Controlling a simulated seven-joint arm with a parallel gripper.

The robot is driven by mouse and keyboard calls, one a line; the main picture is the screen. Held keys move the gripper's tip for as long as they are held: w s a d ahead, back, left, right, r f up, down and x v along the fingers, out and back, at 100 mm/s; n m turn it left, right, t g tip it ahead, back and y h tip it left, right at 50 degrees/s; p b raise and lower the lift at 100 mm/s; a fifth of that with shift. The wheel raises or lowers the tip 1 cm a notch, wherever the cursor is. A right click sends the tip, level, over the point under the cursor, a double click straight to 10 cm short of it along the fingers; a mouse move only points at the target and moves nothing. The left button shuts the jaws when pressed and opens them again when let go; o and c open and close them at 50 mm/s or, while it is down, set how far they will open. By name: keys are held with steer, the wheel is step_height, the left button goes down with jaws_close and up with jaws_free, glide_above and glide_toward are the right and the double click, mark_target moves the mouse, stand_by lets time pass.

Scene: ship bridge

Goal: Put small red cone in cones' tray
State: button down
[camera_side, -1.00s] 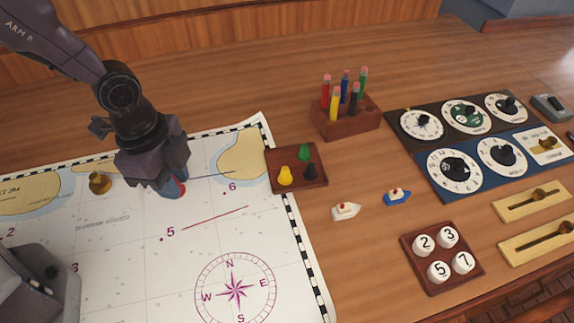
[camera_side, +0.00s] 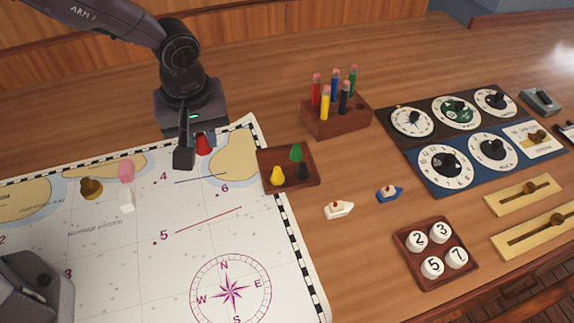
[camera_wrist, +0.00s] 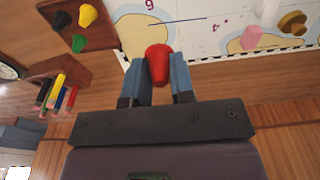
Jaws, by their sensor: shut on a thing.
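The small red cone (camera_side: 204,145) is held in my gripper (camera_side: 192,153), raised above the far edge of the chart. In the wrist view the red cone (camera_wrist: 158,62) sits between the two fingers of my gripper (camera_wrist: 159,75), which are shut on it. The cones' tray (camera_side: 270,185) is a dark wooden square just right of the gripper, partly over the chart's right edge. It holds a yellow cone (camera_side: 278,176), a green cone (camera_side: 296,153) and a black cone (camera_side: 303,171). The same tray (camera_wrist: 60,39) is at the upper left of the wrist view.
A wooden block of colored pencils (camera_side: 338,118) stands behind the tray. A pink block (camera_side: 126,172), a white block (camera_side: 127,201) and a brass piece (camera_side: 91,188) are on the chart to the left. Two toy boats (camera_side: 339,210) lie right of the tray.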

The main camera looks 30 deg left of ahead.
steer(key=shift+s+n, duration=0.1)
steer(key=shift+n, duration=0.9)
steer(key=w+d+f, duration=0.4)
steer(key=w, duration=0.5)
glide_above(272, 159)
steer(key=shift+n, duration=0.3)
steer(key=f, duration=0.5)
steer(key=shift+s+f, duration=0.2)
steer(key=shift+s, duration=0.2)
steer(key=shift+w+d+f, duration=0.1)
steer(key=shift+w+f, duration=0.2)
steer(key=shift+f, duration=1.5)
steer(key=shift+f, duration=0.1)
steer(key=c, duration=1.3)
jaws_free()
steer(key=shift+o, duration=0.2)
